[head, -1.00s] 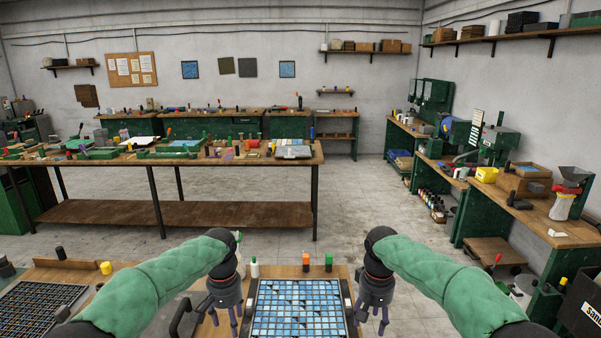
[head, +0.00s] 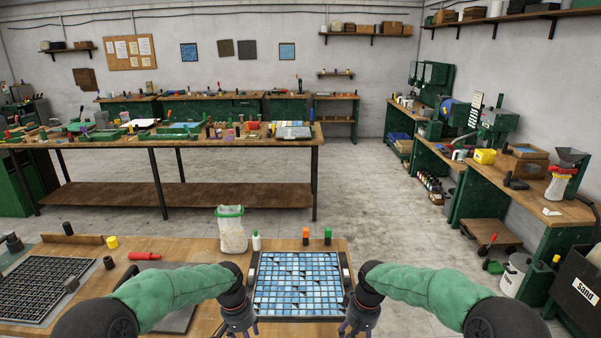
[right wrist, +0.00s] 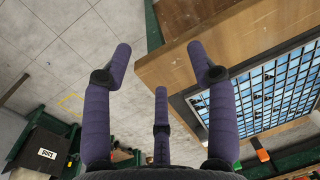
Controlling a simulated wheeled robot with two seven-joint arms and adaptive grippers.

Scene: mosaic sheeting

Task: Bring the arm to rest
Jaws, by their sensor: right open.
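My left gripper (head: 240,325) is at the lower left corner of the blue mosaic sheet (head: 298,283), with its fingers partly cut off by the bottom edge of the head view. My right gripper (head: 353,328) is at the sheet's lower right corner. In the right wrist view, my right gripper (right wrist: 160,75) has its purple fingers spread and nothing between them. Its fingers hang beside the edge of the wooden bench, with floor behind them. The mosaic sheet lies in a dark frame and also shows in the right wrist view (right wrist: 270,95).
A bag with a green rim (head: 232,232), a white bottle (head: 256,241), an orange-capped bottle (head: 306,237) and a green-capped one (head: 328,237) stand behind the sheet. A red tool (head: 145,256) and a dark grid tray (head: 45,287) lie to the left. Open floor lies beyond the bench.

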